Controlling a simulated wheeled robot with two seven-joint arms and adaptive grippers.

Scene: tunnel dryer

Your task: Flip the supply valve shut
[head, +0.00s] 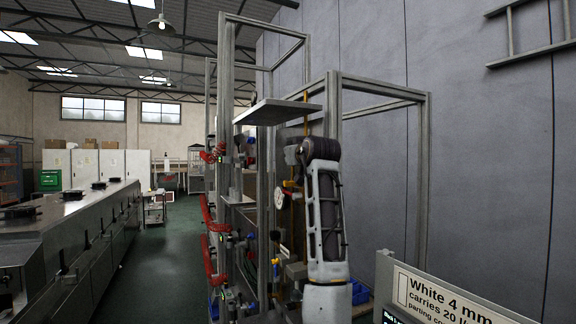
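One of my arms, likely the right, rises in front of the metal frame (277,75) and bends away at its dark upper joint. Its gripper is hidden or out of view, and my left gripper is not in view. The frame carries pipes, fittings and a round white gauge (279,200). A yellow pipe (305,112) runs down it, partly behind my arm. Small red and blue fittings sit along the frame. I cannot tell which is the supply valve, or how its handle stands.
A grey shelf plate (277,112) juts from the frame above the fittings. Red coiled hoses (208,215) hang at its left side. A sign (430,296) stands at lower right. A long metal machine (65,225) lies left, with clear green floor (160,262) between.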

